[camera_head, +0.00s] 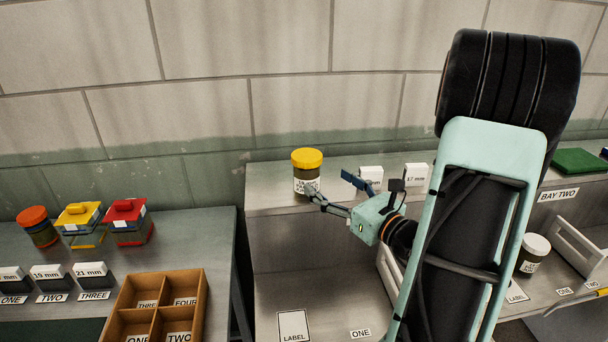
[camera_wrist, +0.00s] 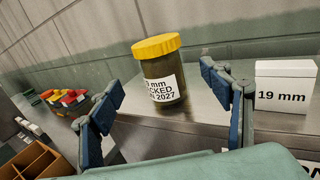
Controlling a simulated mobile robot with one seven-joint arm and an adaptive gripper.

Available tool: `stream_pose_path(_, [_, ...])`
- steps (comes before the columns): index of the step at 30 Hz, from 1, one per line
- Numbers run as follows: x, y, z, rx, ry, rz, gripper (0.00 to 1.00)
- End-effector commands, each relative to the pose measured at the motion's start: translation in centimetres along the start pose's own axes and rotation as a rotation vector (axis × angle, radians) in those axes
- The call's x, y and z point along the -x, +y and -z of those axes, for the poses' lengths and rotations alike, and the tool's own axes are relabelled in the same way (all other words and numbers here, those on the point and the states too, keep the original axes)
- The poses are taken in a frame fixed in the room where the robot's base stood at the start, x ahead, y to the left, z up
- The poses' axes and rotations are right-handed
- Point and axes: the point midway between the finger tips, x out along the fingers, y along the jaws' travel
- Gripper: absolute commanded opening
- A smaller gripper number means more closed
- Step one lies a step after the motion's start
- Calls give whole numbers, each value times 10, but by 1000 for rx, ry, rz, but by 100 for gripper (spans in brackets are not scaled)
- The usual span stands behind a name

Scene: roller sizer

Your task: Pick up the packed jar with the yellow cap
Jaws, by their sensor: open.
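The packed jar with the yellow cap (camera_head: 307,171) stands upright on the upper shelf, near its left end. It has a dark body and a white label, and in the wrist view (camera_wrist: 163,72) the label reads "PACKED" and "2027" in part. My gripper (camera_head: 333,189) is to the right of the jar in the head view, with one finger close to the jar's lower front. In the wrist view my gripper (camera_wrist: 165,100) is open, its fingers apart, with the jar beyond and between them. Whether a finger touches the jar I cannot tell.
A white "19 mm" block (camera_wrist: 285,92) stands right of the jar, close to my right finger; another white block (camera_head: 416,174) is farther right. A white-capped jar (camera_head: 533,252) stands at right. The left table holds a wooden divided tray (camera_head: 203,300) and colored containers (camera_head: 128,222).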

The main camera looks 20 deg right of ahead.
Motion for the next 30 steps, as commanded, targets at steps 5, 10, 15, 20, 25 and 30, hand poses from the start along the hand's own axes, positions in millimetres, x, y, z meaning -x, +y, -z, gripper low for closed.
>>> stream_pose_path(5, [-31, 1, -2, 0, 0, -4, 71])
stream_pose_path(10, [-46, 1, -1, 0, 1, -4, 71])
stream_pose_path(15, [-64, 1, -6, 1, 0, -6, 71])
stream_pose_path(20, [-88, 0, -6, 1, 1, -5, 71])
stream_pose_path(25, [-98, 0, -5, 2, 2, -4, 71])
stream_pose_path(30, [-98, 0, -5, 2, 2, -3, 71])
